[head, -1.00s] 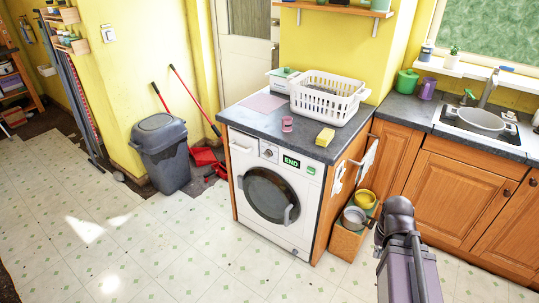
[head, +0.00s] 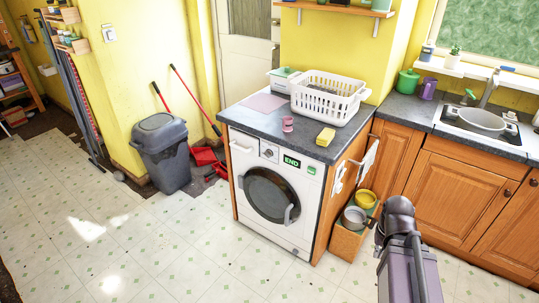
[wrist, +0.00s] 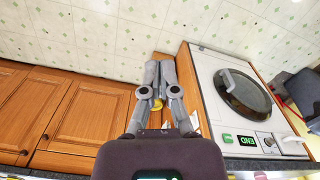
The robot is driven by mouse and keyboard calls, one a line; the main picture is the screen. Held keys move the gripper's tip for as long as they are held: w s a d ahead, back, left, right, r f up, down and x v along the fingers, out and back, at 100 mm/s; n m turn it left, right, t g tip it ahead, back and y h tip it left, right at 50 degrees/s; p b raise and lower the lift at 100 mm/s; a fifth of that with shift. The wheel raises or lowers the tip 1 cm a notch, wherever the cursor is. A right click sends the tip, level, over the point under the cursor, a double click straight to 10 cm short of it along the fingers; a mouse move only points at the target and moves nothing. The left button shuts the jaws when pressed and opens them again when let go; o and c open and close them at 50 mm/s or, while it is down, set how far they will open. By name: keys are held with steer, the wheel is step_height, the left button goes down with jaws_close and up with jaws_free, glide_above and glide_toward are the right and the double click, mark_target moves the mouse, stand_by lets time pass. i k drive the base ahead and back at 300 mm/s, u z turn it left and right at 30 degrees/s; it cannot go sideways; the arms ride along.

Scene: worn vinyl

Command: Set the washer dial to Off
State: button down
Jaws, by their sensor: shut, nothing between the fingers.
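The white washer (head: 245,210) stands under the dark counter, its round door closed. Its dial (head: 269,152) is a small round knob on the top panel, between the detergent drawer (head: 241,146) and the display (head: 292,161) reading END. The dial's pointer setting is too small to read. In the wrist view the picture is turned, with the washer at the right and its dial (wrist: 267,142) at the lower right. My gripper (wrist: 160,64) is shut and empty, left of the washer and apart from the dial. The head view shows part of my arm but not the gripper.
On the counter (head: 252,118) are a white laundry basket (head: 325,103), a yellow sponge (head: 325,137) and a small pink item (head: 287,124). A wooden box with bowls (head: 346,243) stands right of the washer. A grey bin (head: 165,160) stands left. The floor in front is clear.

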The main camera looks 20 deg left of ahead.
mark_target(268, 153)
steer(key=z, duration=0.85)
steer(key=k, duration=0.1)
steer(key=u, duration=2.7)
steer(key=i, duration=0.85)
steer(key=z, duration=0.3)
